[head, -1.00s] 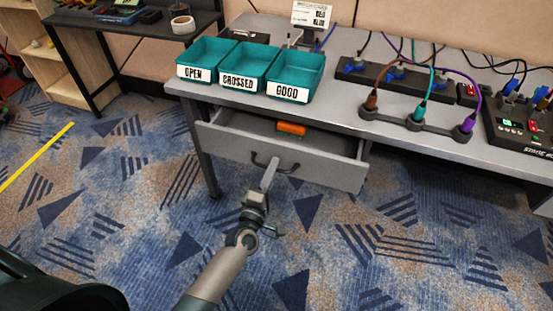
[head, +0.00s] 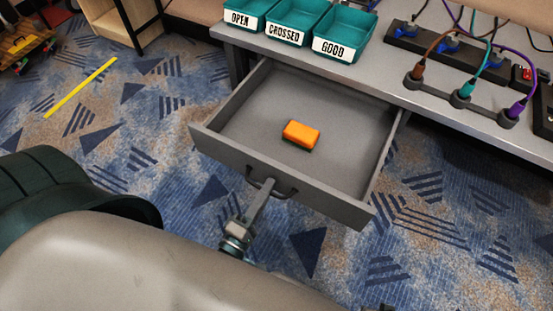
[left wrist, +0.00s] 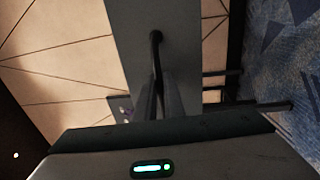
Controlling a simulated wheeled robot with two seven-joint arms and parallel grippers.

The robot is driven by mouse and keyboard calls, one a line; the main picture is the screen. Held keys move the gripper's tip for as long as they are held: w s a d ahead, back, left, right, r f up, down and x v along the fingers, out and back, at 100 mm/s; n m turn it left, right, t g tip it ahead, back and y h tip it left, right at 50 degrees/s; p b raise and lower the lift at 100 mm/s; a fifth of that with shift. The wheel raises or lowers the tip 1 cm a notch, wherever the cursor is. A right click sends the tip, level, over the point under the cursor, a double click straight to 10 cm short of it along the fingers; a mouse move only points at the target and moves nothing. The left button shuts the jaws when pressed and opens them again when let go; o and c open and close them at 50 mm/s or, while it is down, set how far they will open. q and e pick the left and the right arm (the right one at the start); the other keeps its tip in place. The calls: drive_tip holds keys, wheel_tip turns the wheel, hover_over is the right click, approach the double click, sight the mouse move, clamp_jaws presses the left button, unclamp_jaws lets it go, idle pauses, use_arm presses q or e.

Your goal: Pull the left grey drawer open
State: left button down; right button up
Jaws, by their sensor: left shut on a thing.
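The grey drawer (head: 235,148) under the desk stands well open, and its inside floor shows in the head view. An orange sponge-like block (head: 301,134) with a dark underside lies in it. The drawer's dark bow handle (head: 286,189) is on its front face. My left gripper (head: 265,190) is shut on the handle, with its arm coming from the lower left. In the left wrist view the fingers (left wrist: 158,95) close around the dark handle (left wrist: 156,38) against the grey drawer front (left wrist: 128,45).
On the desk (head: 405,87) stand teal bins marked OPEN (head: 243,19), CROSSED (head: 284,33) and GOOD (head: 328,48). A dark strip with coloured cables (head: 464,98) lies to the right. Patterned carpet is clear right of the drawer.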

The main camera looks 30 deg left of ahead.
use_arm(q)
drive_tip(key=shift+s, duration=0.75)
drive_tip(key=c, duration=1.9)
unclamp_jaws()
drive_tip(key=shift+o, duration=0.2)
